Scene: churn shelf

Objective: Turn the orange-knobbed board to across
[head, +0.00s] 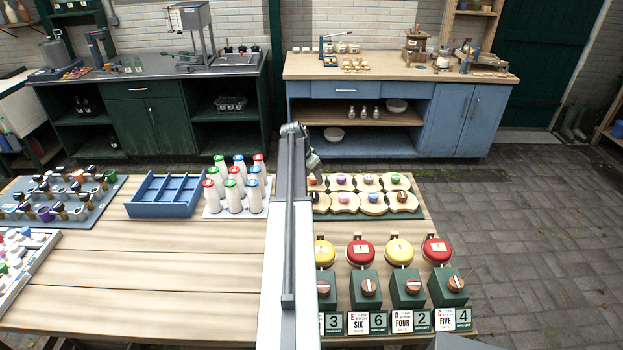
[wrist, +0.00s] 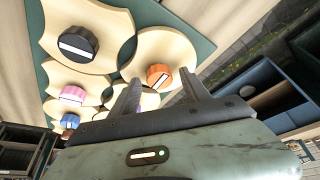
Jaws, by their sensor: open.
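Beside it is a board with a black knob (wrist: 77,44), then boards with pink (wrist: 72,95) and blue (wrist: 68,120) knobs. Nearer me stand red and yellow round-topped units (head: 361,252). Capped bottles (head: 235,190) and a blue divided tray (head: 165,195) stand left of my arm.

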